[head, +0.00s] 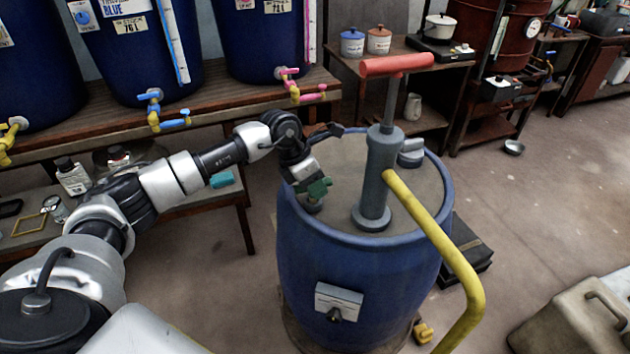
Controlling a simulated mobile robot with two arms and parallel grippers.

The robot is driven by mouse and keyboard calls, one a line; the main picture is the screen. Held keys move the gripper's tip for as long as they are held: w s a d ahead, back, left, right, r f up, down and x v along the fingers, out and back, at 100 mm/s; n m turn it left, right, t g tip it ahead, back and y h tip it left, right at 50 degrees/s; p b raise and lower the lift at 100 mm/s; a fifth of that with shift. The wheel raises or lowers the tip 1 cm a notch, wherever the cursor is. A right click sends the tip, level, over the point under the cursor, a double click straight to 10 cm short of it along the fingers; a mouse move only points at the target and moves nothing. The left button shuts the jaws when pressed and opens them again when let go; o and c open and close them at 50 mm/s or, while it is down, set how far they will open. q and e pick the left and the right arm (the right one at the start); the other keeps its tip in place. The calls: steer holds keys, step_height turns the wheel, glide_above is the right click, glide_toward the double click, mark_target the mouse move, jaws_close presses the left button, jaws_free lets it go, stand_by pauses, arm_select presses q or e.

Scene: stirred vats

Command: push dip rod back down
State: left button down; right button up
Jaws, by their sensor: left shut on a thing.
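A blue drum (318,262) with a grey-brown lid stands in the middle. My left gripper (313,184) is over the left part of the lid. It is shut on a small green piece (320,188), which looks like the handle of the dip rod. The handle sits low, just above a short grey fitting (310,205) on the lid. The rod's shaft is not visible, and I cannot tell whether the handle touches the fitting. My right gripper is not in view.
A grey hand pump (378,175) with a red T-handle (396,65) and yellow hose (450,255) rises from the lid, close right of my gripper. A grey cap (411,153) stands behind it. A wooden bench (215,100) with blue vats is behind left. Floor at right is mostly clear.

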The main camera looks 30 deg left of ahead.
arm_select(q)
steer(key=shift+s+d+f, duration=0.15)
steer(key=shift+s+f, duration=0.05)
steer(key=shift+f, duration=0.15)
steer(key=c, duration=1)
jaws_free()
steer(key=shift+r, duration=0.1)
steer(key=shift+a+r, duration=0.2)
steer(key=shift+r, duration=0.05)
steer(key=v, duration=1)
steer(key=shift+r, duration=0.1)
steer(key=shift+a, duration=0.1)
